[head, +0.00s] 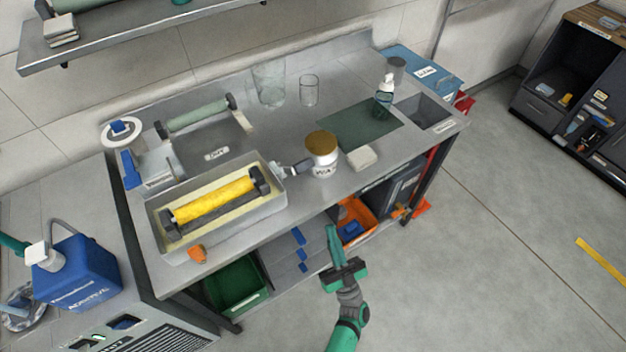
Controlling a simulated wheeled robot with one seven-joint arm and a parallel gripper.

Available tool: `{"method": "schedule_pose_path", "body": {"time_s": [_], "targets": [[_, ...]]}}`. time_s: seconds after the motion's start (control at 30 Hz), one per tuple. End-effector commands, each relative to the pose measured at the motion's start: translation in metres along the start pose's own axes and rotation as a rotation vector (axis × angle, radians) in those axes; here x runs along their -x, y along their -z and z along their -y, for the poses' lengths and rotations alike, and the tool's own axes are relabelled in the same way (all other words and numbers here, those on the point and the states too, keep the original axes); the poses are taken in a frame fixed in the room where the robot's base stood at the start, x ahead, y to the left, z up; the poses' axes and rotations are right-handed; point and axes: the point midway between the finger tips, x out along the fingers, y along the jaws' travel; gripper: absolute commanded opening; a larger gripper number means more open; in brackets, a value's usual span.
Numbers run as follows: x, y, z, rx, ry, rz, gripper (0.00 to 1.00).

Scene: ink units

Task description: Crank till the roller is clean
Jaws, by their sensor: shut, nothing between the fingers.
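A yellow-coated roller (215,199) sits between dark end mounts in a grey tray (225,228) with pale yellow liquid, at the front left of the steel bench. A dark and light fitting (293,169) sticks out from the tray's right end towards a jar; I cannot tell if it is the crank. A small orange knob (197,253) shows at the tray's front side. My gripper (332,228) is shut and empty, fingers pointing up, in front of the bench's front edge and to the right of the tray, apart from both.
A jar with a brown lid (321,154) stands right of the tray, near a white block (361,157) and a dark green mat (360,125). A second, pale green roller (198,117) lies behind. Clear glasses (309,91) stand farther back. Open floor lies right.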

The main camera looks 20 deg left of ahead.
Motion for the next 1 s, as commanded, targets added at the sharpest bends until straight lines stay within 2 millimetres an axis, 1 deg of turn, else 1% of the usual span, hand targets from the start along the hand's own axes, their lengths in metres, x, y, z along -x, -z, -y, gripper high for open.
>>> {"method": "schedule_pose_path", "body": {"time_s": [0.03,0.13,0.37,0.47,1.0], "targets": [[-0.007,-0.004,-0.006,-0.014,0.033,-0.011,0.00],[-0.015,-0.008,-0.011,-0.044,0.088,-0.023,0.00],[-0.027,-0.011,-0.012,-0.071,0.135,-0.029,0.00],[-0.038,-0.011,-0.010,-0.071,0.137,-0.030,0.00],[-0.133,-0.007,0.003,-0.070,0.135,-0.031,0.00]]}}
